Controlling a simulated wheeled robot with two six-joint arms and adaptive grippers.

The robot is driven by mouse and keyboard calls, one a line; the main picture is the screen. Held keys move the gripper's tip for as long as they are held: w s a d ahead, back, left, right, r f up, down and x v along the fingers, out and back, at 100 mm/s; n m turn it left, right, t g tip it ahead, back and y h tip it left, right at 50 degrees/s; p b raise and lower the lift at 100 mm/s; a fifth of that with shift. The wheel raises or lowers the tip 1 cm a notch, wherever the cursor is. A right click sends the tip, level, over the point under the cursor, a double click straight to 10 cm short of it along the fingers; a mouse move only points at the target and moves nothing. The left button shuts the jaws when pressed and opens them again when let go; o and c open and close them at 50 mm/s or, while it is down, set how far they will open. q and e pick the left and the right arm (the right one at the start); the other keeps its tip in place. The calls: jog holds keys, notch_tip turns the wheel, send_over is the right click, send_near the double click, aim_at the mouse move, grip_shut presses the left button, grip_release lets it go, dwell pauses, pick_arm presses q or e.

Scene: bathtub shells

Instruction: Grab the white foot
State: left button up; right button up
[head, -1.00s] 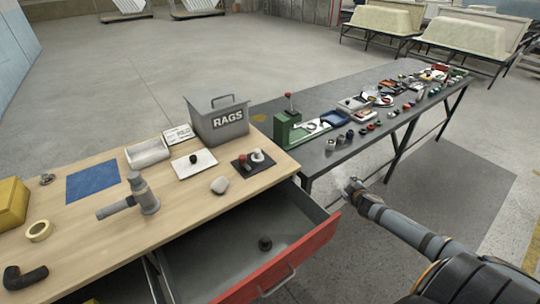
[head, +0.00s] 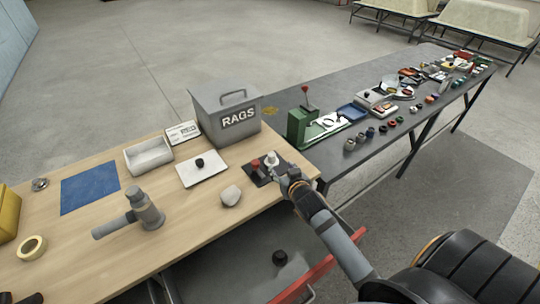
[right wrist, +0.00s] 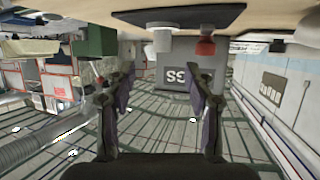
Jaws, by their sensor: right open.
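The white foot (head: 271,160) stands on a black square mat (head: 252,176) near the right end of the wooden table, beside a red foot (head: 256,165). In the head view my right gripper (head: 284,172) is close in front of the white foot and partly covers the mat. The right wrist view is upside down; there the white foot (right wrist: 163,38) appears ahead, between the two open fingers (right wrist: 161,82), with the red foot (right wrist: 205,46) to its right. The fingers hold nothing. Whether they touch the white foot is unclear. My left gripper is out of view.
A grey RAGS box (head: 224,118) stands behind the mat. A white plate (head: 197,169) with a black knob and a pale stone-like piece (head: 231,195) lie to the left. An open drawer (head: 225,270) is below my right arm. A dark bench (head: 350,150) with many parts stands right.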

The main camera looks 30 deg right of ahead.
aim_at(273, 158)
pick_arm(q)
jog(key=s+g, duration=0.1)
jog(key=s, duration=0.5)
pick_arm(e)
jog(key=x, duration=0.2)
jog(key=shift+w, duration=0.35)
jog(key=shift+x, duration=0.8)
jog(key=shift+p+x, duration=0.6)
jog(key=shift+x, duration=0.2)
jog(key=x, duration=0.3)
jog(key=shift+w+a+f+p, duration=0.1)
jog(key=shift+w+a+p, duration=0.05)
jog(key=shift+w+p, duration=0.2)
jog(key=shift+w+f, duration=0.1)
jog(key=shift+c, duration=1)
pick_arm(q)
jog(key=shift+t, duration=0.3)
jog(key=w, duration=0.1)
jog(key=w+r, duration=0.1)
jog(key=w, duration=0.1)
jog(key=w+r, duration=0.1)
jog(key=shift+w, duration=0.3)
pick_arm(e)
grip_shut()
